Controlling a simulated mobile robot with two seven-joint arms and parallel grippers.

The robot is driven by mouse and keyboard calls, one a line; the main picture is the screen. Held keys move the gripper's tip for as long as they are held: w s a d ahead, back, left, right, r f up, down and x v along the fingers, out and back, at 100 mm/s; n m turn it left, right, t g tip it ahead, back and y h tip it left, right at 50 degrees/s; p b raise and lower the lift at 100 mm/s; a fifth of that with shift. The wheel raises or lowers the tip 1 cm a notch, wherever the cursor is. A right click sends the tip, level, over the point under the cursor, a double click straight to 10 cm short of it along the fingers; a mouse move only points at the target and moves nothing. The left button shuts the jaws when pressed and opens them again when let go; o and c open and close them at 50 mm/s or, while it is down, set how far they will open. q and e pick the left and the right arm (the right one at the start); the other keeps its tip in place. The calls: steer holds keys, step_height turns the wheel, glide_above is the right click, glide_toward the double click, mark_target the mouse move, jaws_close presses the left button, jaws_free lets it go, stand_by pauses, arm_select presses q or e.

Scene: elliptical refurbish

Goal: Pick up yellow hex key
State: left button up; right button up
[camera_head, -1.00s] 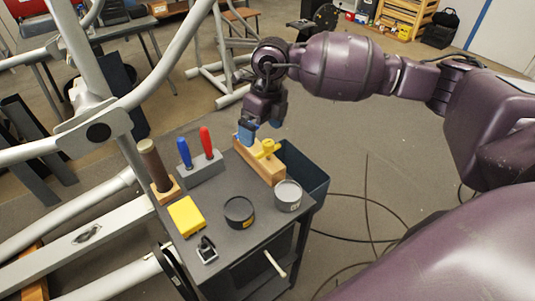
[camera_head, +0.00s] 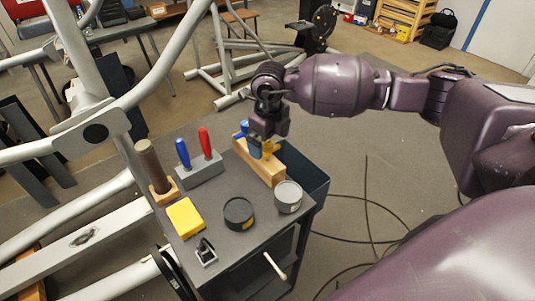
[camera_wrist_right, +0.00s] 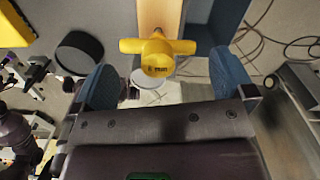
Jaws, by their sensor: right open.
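The yellow hex key (camera_head: 268,148) has a T-shaped handle and stands upright in a wooden block (camera_head: 270,170) on the cart. In the right wrist view, the yellow hex key (camera_wrist_right: 157,52) lies ahead of and between the two blue finger pads, with gaps on both sides. My right gripper (camera_head: 259,147) is open and empty, right beside the key's handle, and partly covers it and the block in the head view. It also shows in the right wrist view (camera_wrist_right: 165,88). The key's shaft is hidden. My left gripper is not in view.
A dark blue bin (camera_head: 305,170) hangs at the cart's right side.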

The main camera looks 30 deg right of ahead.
step_height(320, 180, down, 3)
steer(key=shift+w+r, duration=0.1)
steer(key=c, duration=0.9)
steer(key=shift+o, duration=0.2)
steer(key=shift+r, duration=0.1)
step_height(320, 180, up, 20)
steer(key=p, duration=0.1)
